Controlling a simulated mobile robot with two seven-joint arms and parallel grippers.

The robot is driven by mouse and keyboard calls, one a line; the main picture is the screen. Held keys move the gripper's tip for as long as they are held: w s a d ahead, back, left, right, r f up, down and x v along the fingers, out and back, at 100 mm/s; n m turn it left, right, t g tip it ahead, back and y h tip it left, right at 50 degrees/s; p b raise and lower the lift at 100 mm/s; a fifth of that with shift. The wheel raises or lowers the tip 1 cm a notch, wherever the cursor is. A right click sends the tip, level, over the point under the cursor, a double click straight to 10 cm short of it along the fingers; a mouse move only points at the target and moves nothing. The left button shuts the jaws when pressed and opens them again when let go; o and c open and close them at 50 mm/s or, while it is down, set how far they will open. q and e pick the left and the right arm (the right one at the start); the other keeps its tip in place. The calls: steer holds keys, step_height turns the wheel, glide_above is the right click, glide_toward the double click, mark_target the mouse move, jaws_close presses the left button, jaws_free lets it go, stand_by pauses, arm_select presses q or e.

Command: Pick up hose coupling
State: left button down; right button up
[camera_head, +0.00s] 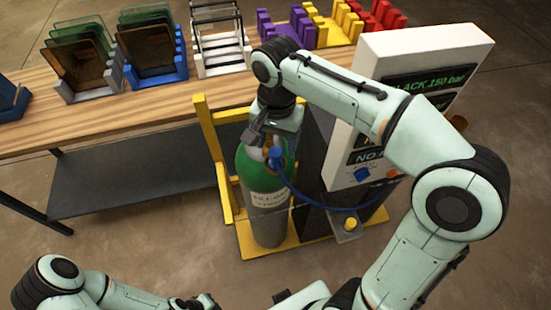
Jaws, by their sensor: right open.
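A gas cylinder (270,215) with a green top and grey body stands upright on a yellow base. A blue hose coupling (277,156) sits at its brass valve. A dark blue hose (320,203) runs from it towards the panel. My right gripper (257,138) points down just above and left of the coupling and is open. The wrist hides part of the valve, and I cannot tell whether the fingers touch the coupling. My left gripper (196,301) is low at the bottom edge, partly cut off, and its jaws are unclear.
A white panel (375,125) with green displays and a blue knob (362,174) stands right of the cylinder. A yellow frame (213,160) stands left of it. A wooden table (110,118) behind holds several coloured racks. Open floor lies at the front left.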

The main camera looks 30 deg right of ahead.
mark_target(275, 152)
step_height(275, 152, down, 5)
steer(key=shift+w+a+f, duration=0.1)
steer(key=shift+w+f, duration=0.05)
steer(key=c, duration=1.1)
